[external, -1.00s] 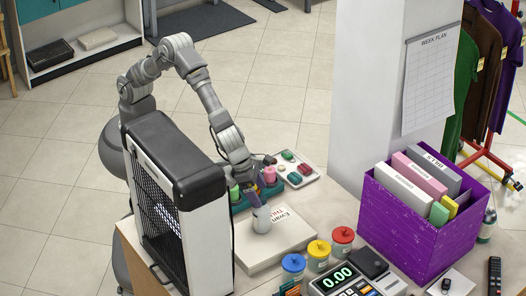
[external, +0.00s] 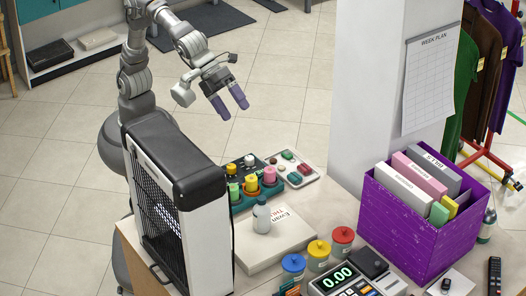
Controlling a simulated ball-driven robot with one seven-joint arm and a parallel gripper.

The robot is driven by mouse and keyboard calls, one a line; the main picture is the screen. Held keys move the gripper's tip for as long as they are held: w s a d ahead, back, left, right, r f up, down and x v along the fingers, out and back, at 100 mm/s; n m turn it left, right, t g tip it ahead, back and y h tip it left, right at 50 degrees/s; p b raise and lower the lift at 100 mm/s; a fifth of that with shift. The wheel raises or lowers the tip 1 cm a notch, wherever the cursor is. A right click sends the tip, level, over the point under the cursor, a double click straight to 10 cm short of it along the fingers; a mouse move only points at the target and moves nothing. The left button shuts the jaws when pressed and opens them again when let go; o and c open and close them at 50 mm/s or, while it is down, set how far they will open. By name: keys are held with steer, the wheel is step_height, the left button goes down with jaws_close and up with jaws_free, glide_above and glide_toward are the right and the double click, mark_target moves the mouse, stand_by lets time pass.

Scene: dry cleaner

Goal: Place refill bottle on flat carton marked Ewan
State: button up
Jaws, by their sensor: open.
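The refill bottle (external: 262,218), pale grey-white with a narrow neck, stands upright on the flat carton. The flat white carton (external: 252,256) lies on the counter, with "Ewan" and a red word printed on its top. My gripper (external: 232,108) is open and empty, with purple fingertips. It is raised well above and behind the carton, apart from the bottle.
A teal tray (external: 242,203) with several colored bottles stands behind the carton. A light tray (external: 303,181) of small items is beside it. A black-and-white heater-like unit (external: 175,205) stands left. Colored-lid jars (external: 318,250), a scale (external: 345,282) and a purple box (external: 405,232) are right.

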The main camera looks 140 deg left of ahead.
steer(key=s+d+r+n+t, duration=0.1)
steer(key=s+r+n+t, duration=0.1)
steer(key=s+r+n, duration=0.3)
steer(key=s+d+r+n+t+h, duration=0.1)
steer(key=s+r+n, duration=0.3)
steer(key=r, duration=0.9)
steer(key=s+d+r+n+t+h, duration=0.1)
steer(key=s+d+r+n+t, duration=0.1)
steer(key=s+r+n, duration=0.3)
step_height(320, 180, up, 5)
steer(key=s+t, duration=0.1)
steer(key=s, duration=0.2)
steer(key=shift+d+n+t, duration=0.15)
steer(key=shift+n+t, duration=0.15)
steer(key=shift+t, duration=0.1)
step_height(320, 180, down, 2)
steer(key=b, duration=0.2)
steer(key=shift+f+b, duration=0.2)
steer(key=shift+b, duration=0.15)
